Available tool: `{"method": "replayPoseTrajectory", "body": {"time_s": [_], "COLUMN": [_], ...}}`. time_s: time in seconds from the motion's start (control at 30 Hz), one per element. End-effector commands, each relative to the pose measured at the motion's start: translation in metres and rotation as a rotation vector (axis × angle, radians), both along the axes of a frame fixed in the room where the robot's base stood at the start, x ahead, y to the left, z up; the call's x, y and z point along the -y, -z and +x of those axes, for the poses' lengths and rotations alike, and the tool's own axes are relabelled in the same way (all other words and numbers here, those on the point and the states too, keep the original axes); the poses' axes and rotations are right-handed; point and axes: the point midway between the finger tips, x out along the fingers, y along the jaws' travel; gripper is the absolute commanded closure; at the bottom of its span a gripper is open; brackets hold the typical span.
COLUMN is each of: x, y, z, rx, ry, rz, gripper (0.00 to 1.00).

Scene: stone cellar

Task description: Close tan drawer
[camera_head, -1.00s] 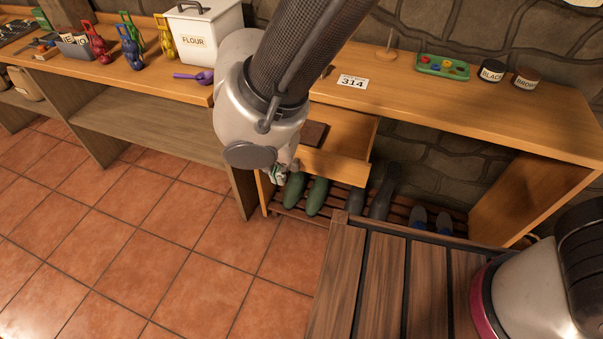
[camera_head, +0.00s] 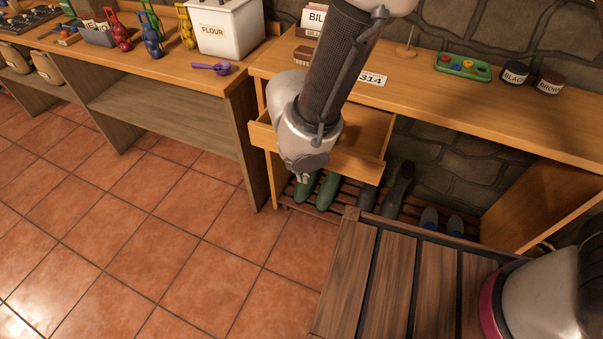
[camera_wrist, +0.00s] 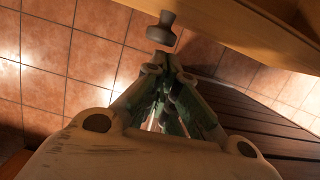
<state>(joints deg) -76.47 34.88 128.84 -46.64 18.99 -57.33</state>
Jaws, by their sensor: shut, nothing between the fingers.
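The tan drawer (camera_head: 357,167) stands pulled out under the wooden bench in the head view; my arm covers its middle. Its front also shows at the top right of the wrist view (camera_wrist: 235,28). A dark grey knob (camera_wrist: 156,30) shows just beyond my fingertips there. My gripper (camera_head: 303,179) is low in front of the drawer, pointing down, partly hidden by my wrist. In the wrist view my gripper (camera_wrist: 160,62) has its fingers together and empty. I cannot tell whether it touches the drawer.
Green boots (camera_head: 326,188) and dark boots (camera_head: 397,190) stand on a slatted rack below the drawer. A slatted wooden top (camera_head: 385,270) is close at the front right. The bench (camera_head: 440,95) holds a paint tray (camera_head: 463,66) and jars. Tiled floor (camera_head: 170,240) is clear at left.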

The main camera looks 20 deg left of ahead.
Motion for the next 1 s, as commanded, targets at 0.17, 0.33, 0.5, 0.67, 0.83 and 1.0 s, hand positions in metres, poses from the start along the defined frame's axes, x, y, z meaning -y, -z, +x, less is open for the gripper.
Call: {"method": "replayPoseTrajectory", "body": {"time_s": [0.17,0.33,0.5,0.67,0.83,1.0], "x": [0.000,0.000,0.001,0.002,0.006,0.009], "y": [0.000,0.000,0.000,0.000,0.000,0.000], "z": [0.002,0.002,0.008,0.027,0.064,0.107], "rx": [0.000,0.000,0.000,0.000,0.000,0.000], "ry": [-0.001,0.000,0.001,0.005,0.007,0.006], "rz": [0.000,0.000,0.000,0.000,0.001,0.001], "gripper": [1.00,1.00,1.00,1.00,1.00,1.00]}}
